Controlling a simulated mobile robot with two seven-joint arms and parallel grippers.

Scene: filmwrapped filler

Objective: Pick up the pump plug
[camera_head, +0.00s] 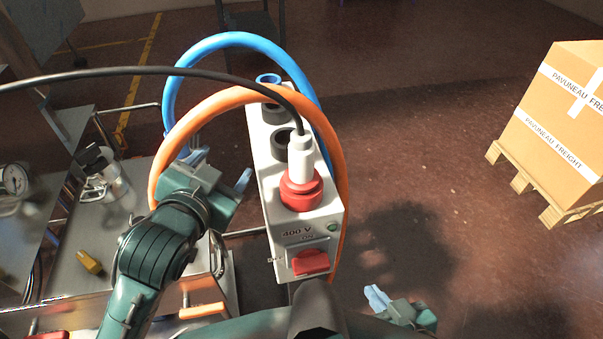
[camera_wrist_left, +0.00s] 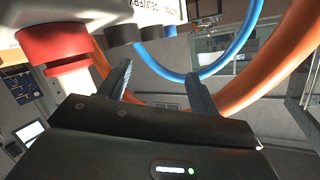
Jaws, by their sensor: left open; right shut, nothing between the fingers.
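The pump plug (camera_head: 300,165), with a white body and a red collar, sits upright in the near end of a white socket box (camera_head: 262,150). A black cable (camera_head: 150,70) arches from its top to the left. My left gripper (camera_head: 218,168) is open and empty, left of the box and apart from the plug. My right gripper (camera_head: 378,298) is shut and empty at the lower right.
An orange hose (camera_head: 178,135) and a blue hose (camera_head: 190,58) loop around the box. A red switch (camera_head: 310,262) sits on its front, below "400 V". A metal cart with a yellow fitting (camera_head: 90,262) is at left. A carton (camera_head: 560,110) on a pallet stands right, with open floor between.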

